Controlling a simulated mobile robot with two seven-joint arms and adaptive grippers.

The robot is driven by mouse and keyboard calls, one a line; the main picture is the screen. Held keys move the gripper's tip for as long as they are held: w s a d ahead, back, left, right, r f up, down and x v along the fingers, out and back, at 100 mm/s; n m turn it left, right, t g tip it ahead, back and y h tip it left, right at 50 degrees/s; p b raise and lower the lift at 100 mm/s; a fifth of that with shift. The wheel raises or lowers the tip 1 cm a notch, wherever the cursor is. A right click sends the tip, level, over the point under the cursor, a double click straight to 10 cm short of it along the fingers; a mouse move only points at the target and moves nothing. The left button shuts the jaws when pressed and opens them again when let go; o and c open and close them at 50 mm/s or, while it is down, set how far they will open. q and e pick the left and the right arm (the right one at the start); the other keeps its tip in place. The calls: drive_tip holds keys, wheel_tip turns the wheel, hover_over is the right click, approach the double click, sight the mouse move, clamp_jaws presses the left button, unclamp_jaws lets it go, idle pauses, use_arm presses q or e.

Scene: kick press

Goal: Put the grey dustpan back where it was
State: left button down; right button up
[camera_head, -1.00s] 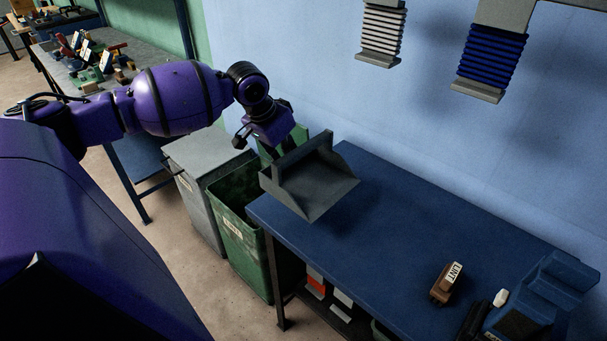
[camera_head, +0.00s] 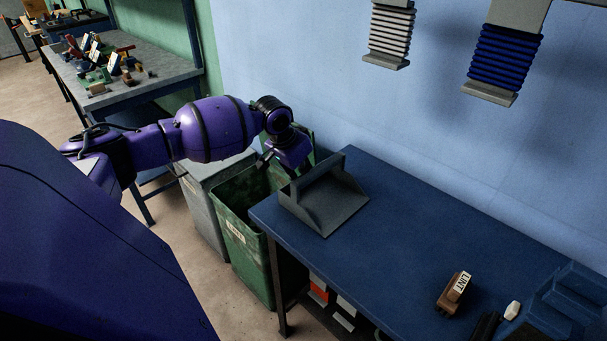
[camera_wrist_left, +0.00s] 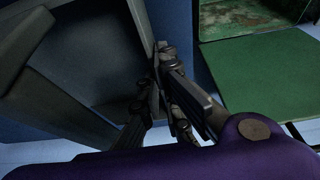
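My left gripper (camera_head: 290,165) reaches in from the left at the dustpan's back edge. In the left wrist view, the fingers of my left gripper (camera_wrist_left: 163,100) close on either side of the grey edge of the dustpan (camera_wrist_left: 95,60). The exact contact is partly hidden. My right gripper is not in view.
A green bin (camera_head: 245,245) and a grey bin (camera_head: 203,215) stand left of the table. A brown block labelled LINT (camera_head: 455,290), a small white piece (camera_head: 512,310) and a blue fixture (camera_head: 570,300) are at the table's right. The table's middle is clear.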

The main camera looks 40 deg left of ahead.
use_arm(q)
drive_tip(key=c, duration=2.4)
unclamp_jaws()
drive_tip(key=shift+f, duration=0.15)
drive_tip(key=shift+c, duration=0.2)
drive_tip(key=o, duration=0.5)
drive_tip(key=shift+c, duration=0.2)
drive_tip(key=p+v, duration=0.1)
drive_tip(key=v, duration=1.1)
